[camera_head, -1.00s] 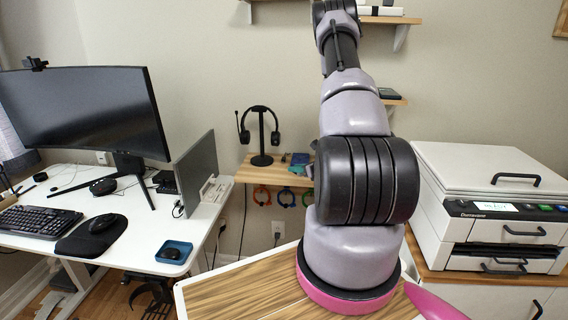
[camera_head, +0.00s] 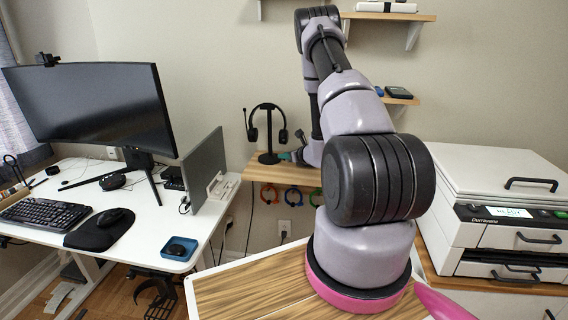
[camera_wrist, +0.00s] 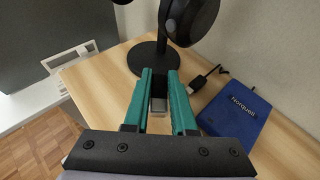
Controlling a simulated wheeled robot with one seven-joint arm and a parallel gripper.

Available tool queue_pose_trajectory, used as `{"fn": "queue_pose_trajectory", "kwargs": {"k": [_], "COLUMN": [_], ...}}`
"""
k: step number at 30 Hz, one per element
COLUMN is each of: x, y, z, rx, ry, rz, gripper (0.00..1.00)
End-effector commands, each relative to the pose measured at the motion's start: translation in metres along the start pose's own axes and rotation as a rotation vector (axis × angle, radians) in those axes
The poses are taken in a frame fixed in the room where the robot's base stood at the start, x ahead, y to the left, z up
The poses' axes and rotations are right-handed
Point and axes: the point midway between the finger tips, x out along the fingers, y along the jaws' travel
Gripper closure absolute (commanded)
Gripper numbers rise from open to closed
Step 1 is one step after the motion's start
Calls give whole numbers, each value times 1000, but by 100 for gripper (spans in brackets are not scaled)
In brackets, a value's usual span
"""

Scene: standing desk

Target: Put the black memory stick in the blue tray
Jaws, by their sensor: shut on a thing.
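My gripper (camera_wrist: 159,80), with teal fingers, is shut on the memory stick (camera_wrist: 158,104) in the wrist view. Only a small silver and dark part of the stick shows between the fingers. The gripper is over the wooden shelf (camera_wrist: 98,88), close in front of the headphone stand; I cannot tell whether the stick still touches the wood. In the head view the gripper (camera_head: 287,154) is small and partly hidden by my arm, and the stick cannot be made out. The blue tray (camera_head: 161,268) is on the white desk's front right corner, with a dark rounded object in it.
A headphone stand (camera_head: 268,157) is on the shelf. A blue Norquell box (camera_wrist: 237,118) with a black cable and plug (camera_wrist: 203,80) lies right of the fingers. A grey panel (camera_head: 203,170) and monitor (camera_head: 90,105) stand on the desk (camera_head: 140,222). A printer (camera_head: 500,215) is at right.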

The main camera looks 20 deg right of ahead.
Motion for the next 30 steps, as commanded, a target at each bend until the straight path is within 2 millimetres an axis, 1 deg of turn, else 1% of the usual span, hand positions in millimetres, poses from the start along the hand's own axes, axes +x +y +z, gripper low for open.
{"fn": "queue_pose_trajectory", "kwargs": {"k": [5,6,9,12,19,23,24,25,26,30], "x": [13,14,20,24,24,25,25,25,25,25], "y": [1,0,0,0,0,0,0,0,0,0], "z": [5,-3,-20,-28,-28,-32,-31,-31,-31,-31], "rx": [0,3,3,3,1,1,1,1,1,1], "ry": [-1,3,4,2,0,1,0,0,0,0], "rz": [2,1,1,0,0,0,0,0,0,0], "gripper": [100,100,100,100,100,100,61,49,46,46]}}
